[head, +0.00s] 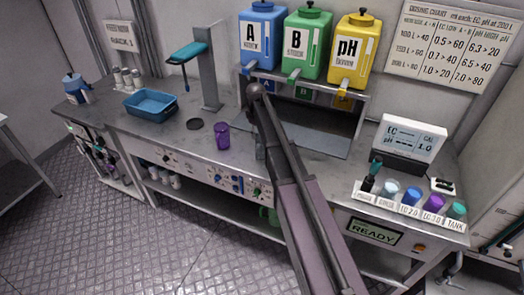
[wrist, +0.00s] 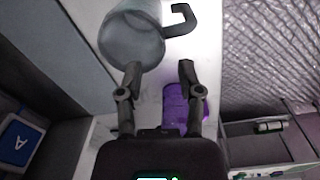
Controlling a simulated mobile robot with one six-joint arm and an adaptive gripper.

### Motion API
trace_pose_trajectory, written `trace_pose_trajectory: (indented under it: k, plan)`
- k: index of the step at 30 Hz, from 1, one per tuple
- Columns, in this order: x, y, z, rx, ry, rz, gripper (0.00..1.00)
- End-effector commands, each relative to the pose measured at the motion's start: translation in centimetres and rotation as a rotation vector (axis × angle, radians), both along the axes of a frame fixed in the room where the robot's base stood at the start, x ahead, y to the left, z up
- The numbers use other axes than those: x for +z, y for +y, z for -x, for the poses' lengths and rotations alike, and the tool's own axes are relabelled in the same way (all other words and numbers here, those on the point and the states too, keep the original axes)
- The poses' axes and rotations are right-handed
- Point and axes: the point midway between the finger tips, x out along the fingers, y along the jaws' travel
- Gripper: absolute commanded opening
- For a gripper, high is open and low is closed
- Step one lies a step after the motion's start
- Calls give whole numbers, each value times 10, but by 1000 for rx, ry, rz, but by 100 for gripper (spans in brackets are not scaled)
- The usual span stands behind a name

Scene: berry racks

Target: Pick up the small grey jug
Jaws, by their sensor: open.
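The small grey jug (wrist: 131,38) is at the top of the wrist view, translucent, with a dark hooked handle (wrist: 184,20) on its right. My gripper (wrist: 160,69) is open and empty. Its fingers point up the picture towards the jug. The left fingertip overlaps the jug's lower edge in the picture; I cannot tell whether they touch. The right fingertip lies below the handle. In the head view my arm crosses the bench, and I cannot make out the jug or my gripper clearly there.
A purple cup (head: 222,136) stands on the bench (head: 290,170); in the wrist view it (wrist: 174,104) shows beside the right finger. Canisters (head: 307,45) stand behind; an EC meter (head: 408,140) and small cups are right.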

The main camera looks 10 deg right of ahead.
Motion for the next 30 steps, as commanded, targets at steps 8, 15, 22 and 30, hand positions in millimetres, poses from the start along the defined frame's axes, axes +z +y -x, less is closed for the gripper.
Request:
trace_pose_trajectory:
  k: [8, 15, 22, 30]
  plan:
    - [-1, 0, 0, 0, 0, 0, 47]
    - [-12, 1, 1, 1, 0, 0, 47]
    - [-30, 1, 2, 1, 0, 0, 47]
    - [-48, 1, 2, 1, 0, 0, 47]
